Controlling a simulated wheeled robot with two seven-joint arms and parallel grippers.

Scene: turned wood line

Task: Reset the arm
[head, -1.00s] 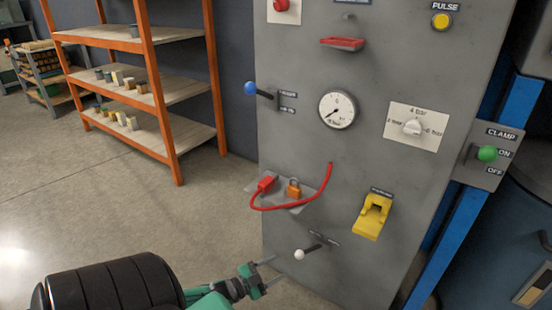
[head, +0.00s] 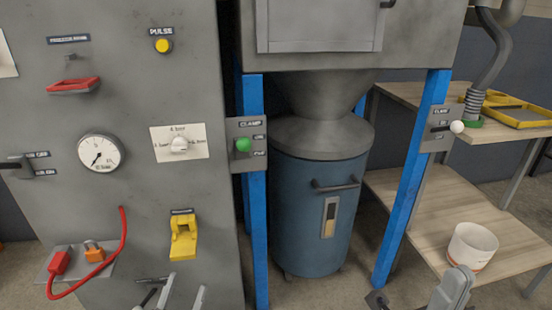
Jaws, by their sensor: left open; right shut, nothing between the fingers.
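My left gripper (head: 183,293) shows at the bottom edge in front of the grey panel (head: 140,200). Its two pale fingers are spread apart with nothing between them. They are close to a small black lever (head: 150,297) low on the panel; I cannot tell whether they touch it. My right gripper (head: 455,287) shows at the bottom right, shut and empty, in front of the wooden bench's lower shelf. The rest of both arms is out of view.
A blue drum (head: 310,220) stands between blue posts. A white-knobbed lever (head: 456,127) is on the right post. A white tub (head: 472,246) sits on the shelf.

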